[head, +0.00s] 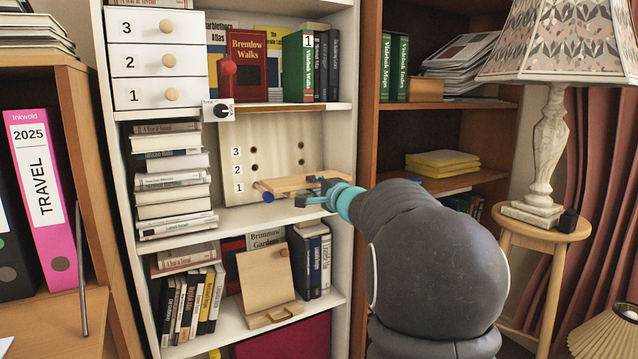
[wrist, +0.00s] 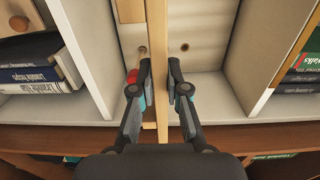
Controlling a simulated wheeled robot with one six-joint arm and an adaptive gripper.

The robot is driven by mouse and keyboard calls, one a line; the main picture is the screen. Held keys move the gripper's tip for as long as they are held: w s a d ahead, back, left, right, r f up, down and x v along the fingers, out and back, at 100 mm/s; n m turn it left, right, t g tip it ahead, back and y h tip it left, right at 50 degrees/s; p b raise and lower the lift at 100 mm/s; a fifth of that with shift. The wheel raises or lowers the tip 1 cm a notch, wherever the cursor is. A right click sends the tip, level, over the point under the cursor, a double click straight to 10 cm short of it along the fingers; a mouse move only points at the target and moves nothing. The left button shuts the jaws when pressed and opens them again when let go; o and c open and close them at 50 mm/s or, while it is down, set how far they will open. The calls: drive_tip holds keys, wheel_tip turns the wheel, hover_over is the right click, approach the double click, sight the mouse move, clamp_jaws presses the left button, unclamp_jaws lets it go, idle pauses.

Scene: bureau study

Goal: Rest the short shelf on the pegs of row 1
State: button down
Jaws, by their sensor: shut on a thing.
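The short shelf (head: 284,185) is a light wooden board, roughly level in front of the pegboard (head: 277,152) in the middle bay. My gripper (head: 313,190) is shut on its right part. In the wrist view the short shelf (wrist: 157,60) stands upright in the picture between my fingers (wrist: 159,80). A blue peg end (head: 268,197) shows at the short shelf's left end, by the row 1 label (head: 239,187). I cannot tell whether the short shelf touches it. The right side of row 1 is hidden. Rows 2 and 3 show dark holes (head: 253,150).
Stacked books (head: 172,185) stand close left of the pegboard. The bay's white side wall (head: 342,130) is close on the right. A small board on a stand (head: 267,282) is below.

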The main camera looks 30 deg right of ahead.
drive_tip(key=shift+w+a+r+p, duration=0.1)
drive_tip(key=shift+w+p, duration=1.05)
drive_tip(key=shift+w, duration=0.7)
drive_tip(key=shift+w+f+b, duration=0.2)
drive_tip(key=shift+w+b, duration=0.2)
drive_tip(key=shift+w, duration=0.35)
drive_tip(key=w, duration=0.8)
drive_tip(key=shift+w+a, duration=0.15)
drive_tip(key=shift+w, duration=0.05)
drive_tip(key=shift+s+f+b, duration=0.15)
drive_tip(key=shift+f+b, duration=0.2)
drive_tip(key=shift+b, duration=1.3)
drive_tip(key=shift+f+b, duration=1.55)
drive_tip(key=shift+b, duration=0.65)
drive_tip(key=c, duration=1.4)
unclamp_jaws()
drive_tip(key=shift+s, duration=0.15)
drive_tip(key=shift+s+b, duration=2.3)
drive_tip(key=shift+s, duration=0.6)
